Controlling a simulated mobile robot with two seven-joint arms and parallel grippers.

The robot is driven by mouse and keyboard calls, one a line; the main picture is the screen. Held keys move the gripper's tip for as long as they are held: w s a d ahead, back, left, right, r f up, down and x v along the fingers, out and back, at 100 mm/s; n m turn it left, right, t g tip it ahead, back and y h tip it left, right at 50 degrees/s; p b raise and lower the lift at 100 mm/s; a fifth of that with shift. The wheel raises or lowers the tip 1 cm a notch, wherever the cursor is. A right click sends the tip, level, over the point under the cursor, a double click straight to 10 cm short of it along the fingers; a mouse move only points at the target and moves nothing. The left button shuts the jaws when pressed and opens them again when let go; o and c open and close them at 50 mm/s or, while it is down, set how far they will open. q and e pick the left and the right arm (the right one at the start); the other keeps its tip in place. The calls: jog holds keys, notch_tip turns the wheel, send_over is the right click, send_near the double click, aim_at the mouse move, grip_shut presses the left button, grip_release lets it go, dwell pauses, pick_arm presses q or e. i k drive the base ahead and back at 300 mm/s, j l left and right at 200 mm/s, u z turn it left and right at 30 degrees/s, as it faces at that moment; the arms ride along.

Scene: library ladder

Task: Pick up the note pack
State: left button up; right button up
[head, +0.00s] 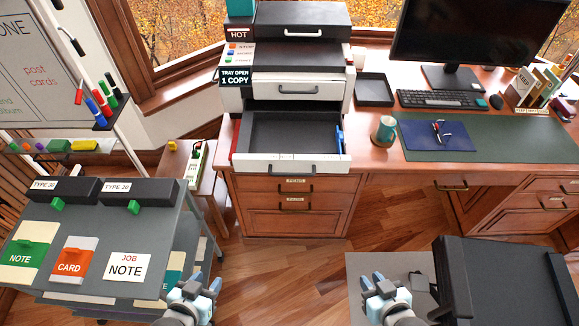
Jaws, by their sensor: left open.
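The green and white note pack (24,250), marked NOTE, lies at the left on the sloping grey top of a cart (135,222). An orange and white pack marked CARD (74,257) lies to its right, then a white card reading JOB NOTE (127,266). My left gripper (204,283) is open and empty, low in the picture, right of the cart and well apart from the note pack. My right gripper (388,286) is low at centre right, away from the packs. I see nothing held in it, but its jaw opening is unclear.
Black TYPE 30 (53,189) and TYPE 20 (141,191) boxes with green tabs stand along the cart's back. A printer (292,90) with its tray (290,140) pulled out stands on the wooden desk. A dark chair (500,280) is at lower right. Wooden floor (290,275) lies open between.

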aim_at(20, 263)
jog(key=u, duration=2.1)
